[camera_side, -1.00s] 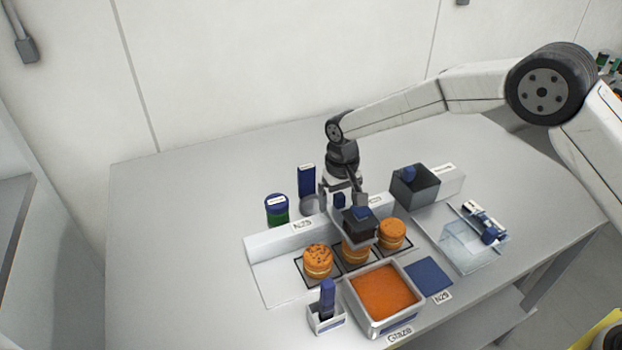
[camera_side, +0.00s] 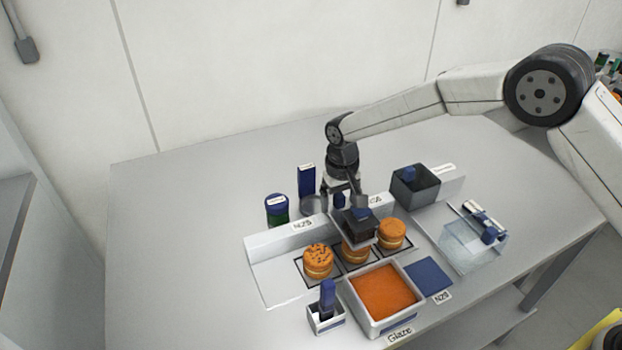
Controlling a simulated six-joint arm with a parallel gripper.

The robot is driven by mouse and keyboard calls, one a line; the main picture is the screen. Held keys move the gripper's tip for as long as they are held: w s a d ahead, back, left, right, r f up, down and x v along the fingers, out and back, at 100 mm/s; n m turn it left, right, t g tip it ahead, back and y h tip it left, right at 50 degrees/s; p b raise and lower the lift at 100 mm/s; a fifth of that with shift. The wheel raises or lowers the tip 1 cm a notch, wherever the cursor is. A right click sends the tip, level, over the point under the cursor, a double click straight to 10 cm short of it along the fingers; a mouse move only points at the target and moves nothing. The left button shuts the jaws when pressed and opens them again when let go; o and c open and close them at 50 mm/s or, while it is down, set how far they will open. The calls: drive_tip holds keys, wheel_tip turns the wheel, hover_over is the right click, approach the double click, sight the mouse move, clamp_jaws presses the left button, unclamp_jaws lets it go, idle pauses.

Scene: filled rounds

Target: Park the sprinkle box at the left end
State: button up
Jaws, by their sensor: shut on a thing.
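My gripper (camera_side: 361,203) is shut on a small dark box with a blue grip, which I take to be the sprinkle box (camera_side: 352,227). It hangs over the middle filled round (camera_side: 355,252) and hides its top; I cannot tell whether they touch. The left filled round (camera_side: 318,261) has dark specks on its top. The right filled round (camera_side: 392,234) stands just right of the held box. The rounds stand in a row on dark-framed squares in front of a long white ledge (camera_side: 270,245).
A tray of orange glaze (camera_side: 412,304) and a white holder with a blue-handled tool (camera_side: 327,316) stand in front. Behind the ledge are a blue-topped green container (camera_side: 277,210) and a blue box (camera_side: 306,181). A dark open bin (camera_side: 416,186) and clear box (camera_side: 473,247) are right. The table's left is clear.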

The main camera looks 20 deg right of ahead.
sight(264, 235)
drive_tip(key=shift+a, duration=0.1)
drive_tip(key=shift+a, duration=8.65)
drive_tip(key=o, duration=0.6)
drive_tip(key=shift+r, duration=0.15)
drive_tip(key=shift+r, duration=3.4)
